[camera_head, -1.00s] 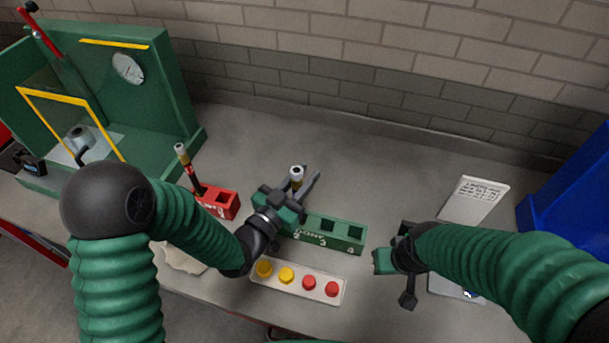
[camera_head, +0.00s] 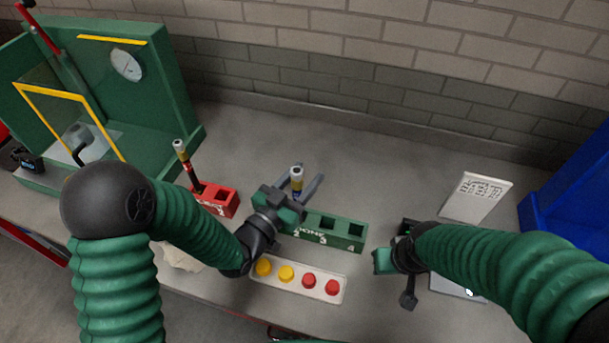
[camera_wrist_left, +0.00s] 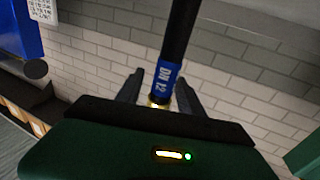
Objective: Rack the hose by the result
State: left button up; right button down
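Another hose (camera_head: 187,162) stands tilted in the red rack (camera_head: 217,200). My right gripper (camera_head: 383,262) is beside the green rack's right end; its fingers are unclear.
A plate with yellow and red buttons (camera_head: 297,279) lies in front of the green rack. A green test rig (camera_head: 160,95) with a gauge stands left. A white printed card (camera_head: 475,197) and a blue bin (camera_head: 575,195) are right. The bench behind the racks is clear.

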pick_arm(q)
jog(key=shift+o, duration=0.2)
jog(key=b+v, duration=0.1)
jog(key=v, duration=0.5)
jog(key=shift+w+f+b, duration=0.1)
jog(key=shift+f+b, duration=0.1)
jog(key=shift+b, duration=0.1)
pick_arm(e)
jog(key=shift+f, duration=0.75)
pick_arm(q)
jog(key=r+p, duration=0.1)
jog(key=p, duration=0.2)
jog(key=shift+r+p, duration=0.25)
jog(key=shift+p, duration=0.1)
jog(key=p+v, duration=0.2)
jog(key=p, duration=0.3)
jog(key=shift+p, duration=0.4)
jog(key=p, duration=0.4)
send_near(293, 187)
jog(key=s+a+f, duration=0.1)
jog(key=s, duration=0.1)
jog(key=shift+a+f, duration=0.1)
jog(key=shift+a, duration=0.2)
pick_arm(e)
jog(key=w+v, duration=0.3)
jog(key=v, duration=1)
jog(key=shift+r, duration=0.35)
pick_arm(q)
jog(key=shift+d, duration=0.1)
